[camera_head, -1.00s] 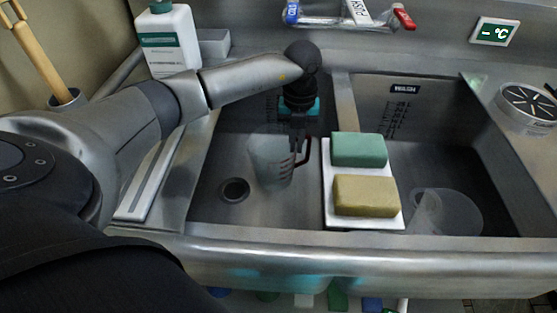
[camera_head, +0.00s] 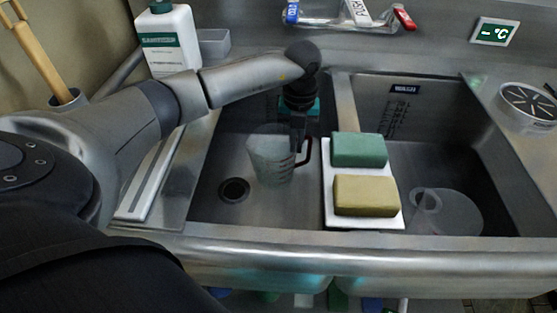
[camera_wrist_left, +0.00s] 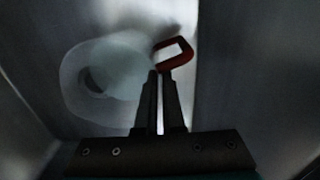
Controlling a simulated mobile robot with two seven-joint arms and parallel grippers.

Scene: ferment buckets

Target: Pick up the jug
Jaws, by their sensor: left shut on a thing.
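The jug (camera_head: 269,160) is clear with a dark red handle (camera_head: 305,151) and is in the left sink basin, beside the drain. My left gripper (camera_head: 298,146) reaches down from above and is shut on the jug at its handle side. In the left wrist view the jug (camera_wrist_left: 98,82) is a pale round shape, and the red handle (camera_wrist_left: 174,54) shows just past the fingertips (camera_wrist_left: 157,78). The exact grip contact is hard to make out there. My right gripper is not in view.
A white tray (camera_head: 328,218) with a green sponge (camera_head: 358,150) and a yellow sponge (camera_head: 365,196) sits on the divider right of the jug. A clear funnel-like piece (camera_head: 450,211) lies in the right basin. A white bottle (camera_head: 168,40) stands at the back left.

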